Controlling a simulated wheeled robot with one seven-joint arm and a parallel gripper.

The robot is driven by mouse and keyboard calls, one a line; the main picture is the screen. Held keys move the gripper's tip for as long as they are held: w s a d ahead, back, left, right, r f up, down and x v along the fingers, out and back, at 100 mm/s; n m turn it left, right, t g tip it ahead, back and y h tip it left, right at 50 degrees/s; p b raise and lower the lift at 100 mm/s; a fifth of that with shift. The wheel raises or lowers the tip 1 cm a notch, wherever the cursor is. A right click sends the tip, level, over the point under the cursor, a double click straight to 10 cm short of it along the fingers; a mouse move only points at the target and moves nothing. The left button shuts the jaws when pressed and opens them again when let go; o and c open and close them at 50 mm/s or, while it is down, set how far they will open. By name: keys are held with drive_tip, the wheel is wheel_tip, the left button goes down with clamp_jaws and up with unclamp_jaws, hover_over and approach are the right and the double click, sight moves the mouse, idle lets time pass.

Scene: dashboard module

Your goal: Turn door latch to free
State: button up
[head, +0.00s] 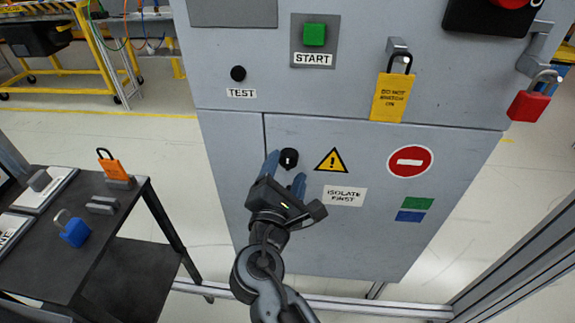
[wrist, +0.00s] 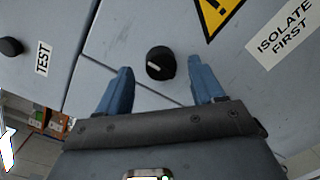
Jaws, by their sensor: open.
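The door latch is a round black knob (head: 289,158) with a short white mark, set near the upper left corner of the grey cabinet's lower door (head: 330,240). In the head view the mark looks roughly upright. In the wrist view the knob (wrist: 160,63) sits centred ahead of the gap between my blue fingers, with its mark slanted. My gripper (head: 285,172) is open and empty, one finger on either side of the knob's line. It also shows in the wrist view (wrist: 161,82). I see no finger touching the knob.
A black TEST knob (head: 238,73) and green START button (head: 313,35) are on the panel above. A yellow-tagged padlock (head: 391,97) and red padlock (head: 528,103) hang at the right. A dark table (head: 140,200) with several padlocks stands left.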

drive_tip(key=shift+w+d, duration=0.1)
drive_tip(key=shift+w, duration=0.95)
drive_tip(key=c, duration=1)
